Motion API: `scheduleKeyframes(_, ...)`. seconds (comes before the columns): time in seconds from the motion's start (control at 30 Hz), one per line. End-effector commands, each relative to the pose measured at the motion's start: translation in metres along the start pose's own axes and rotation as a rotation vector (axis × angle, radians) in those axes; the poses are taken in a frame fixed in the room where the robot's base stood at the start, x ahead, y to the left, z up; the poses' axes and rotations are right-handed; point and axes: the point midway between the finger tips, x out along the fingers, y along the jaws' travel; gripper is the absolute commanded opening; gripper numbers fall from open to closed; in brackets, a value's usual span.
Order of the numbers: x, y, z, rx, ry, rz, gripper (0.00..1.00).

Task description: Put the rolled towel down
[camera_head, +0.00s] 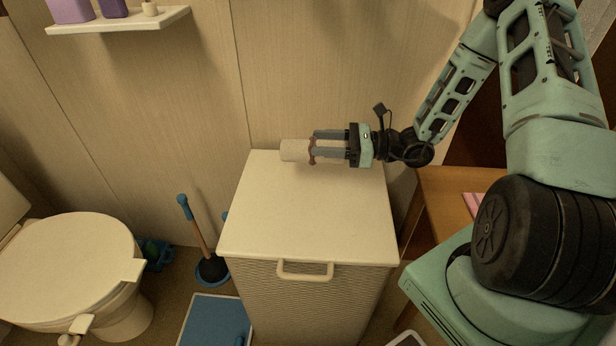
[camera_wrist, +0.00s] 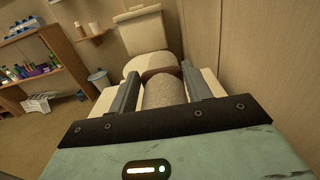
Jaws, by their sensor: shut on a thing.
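The rolled towel (camera_head: 295,150) is a pale roll with a dark reddish-brown band. My gripper (camera_head: 316,148) is shut on it, with fingers on both sides of the roll. The towel lies sideways at the back part of the white hamper's flat lid (camera_head: 300,205); I cannot tell if it touches the lid. In the wrist view the towel (camera_wrist: 164,93) points away from me between the two fingers (camera_wrist: 157,90), its band near the far end.
A white toilet (camera_head: 70,260) stands to the left, with a plunger (camera_head: 200,240) between it and the hamper. A wooden table (camera_head: 445,200) is to the right. A wall shelf (camera_head: 120,22) holds purple items. The front of the lid is clear.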

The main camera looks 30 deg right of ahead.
Motion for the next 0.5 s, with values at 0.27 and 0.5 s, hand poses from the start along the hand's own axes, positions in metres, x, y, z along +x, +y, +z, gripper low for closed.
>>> scheduleKeyframes(0.27, 0.001, 0.000, -0.032, -0.001, -0.001, 0.002, 0.24)
scheduleKeyframes(0.5, 0.001, 0.001, -0.063, 0.000, -0.001, 0.002, 0.24)
